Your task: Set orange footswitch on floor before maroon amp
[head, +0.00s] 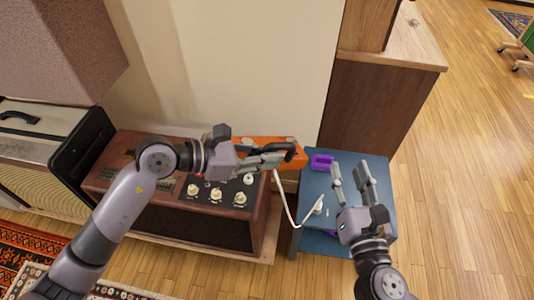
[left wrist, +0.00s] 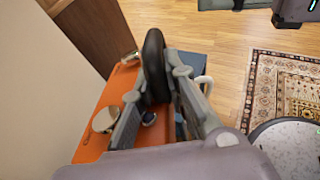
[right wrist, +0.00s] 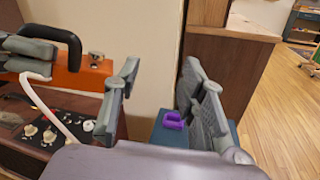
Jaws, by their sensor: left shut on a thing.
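The orange footswitch (head: 262,143) has a black handle and metal buttons. My left gripper (head: 285,152) is shut on the handle, which stands between its fingers in the left wrist view (left wrist: 153,65). The footswitch is over the back right part of the maroon amp (head: 190,222); I cannot tell the gap beneath it. Its orange body also shows in the right wrist view (right wrist: 70,78). A white cable hangs from near it towards the blue table. My right gripper (head: 352,180) is open and empty above the blue table.
The blue table (head: 318,185) carries a purple object (head: 322,161) and a white piece (head: 315,208). A brown wooden cabinet (head: 365,110) stands behind it. Another amp (head: 40,150) is at left. Patterned rugs (head: 25,245) lie front left; wood floor is clear at right.

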